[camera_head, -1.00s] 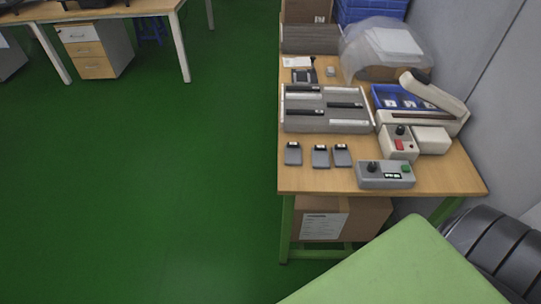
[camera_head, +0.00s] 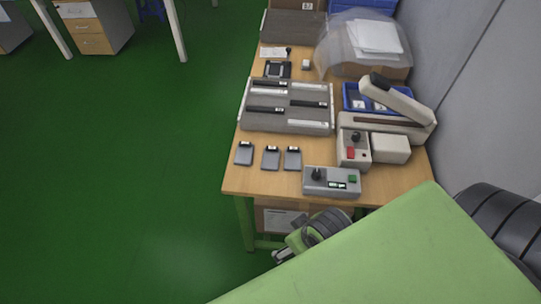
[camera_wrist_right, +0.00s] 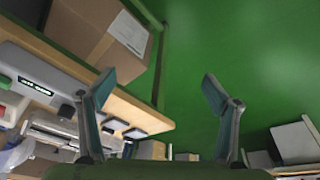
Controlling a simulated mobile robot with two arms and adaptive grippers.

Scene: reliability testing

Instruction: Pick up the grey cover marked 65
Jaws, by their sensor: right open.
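Three small grey covers with dark tops lie in a row near the table's front left: the left one (camera_head: 243,155), the middle one (camera_head: 270,159) and the right one (camera_head: 292,160). Their markings are too small to read, so I cannot tell which is 65. Small cover shapes also show beyond the table edge in the right wrist view. My right gripper (camera_wrist_right: 158,88) is open and empty, its two fingers spread apart. In the head view it (camera_head: 283,256) is low, in front of the table's front edge and below the covers. My left gripper is out of view.
The wooden table (camera_head: 232,178) also bears a grey control box (camera_head: 330,181), a slotted tray (camera_head: 289,127), a beige box with a red button (camera_head: 352,148) and a blue bin (camera_head: 352,93). A cardboard box (camera_wrist_right: 90,32) sits underneath.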

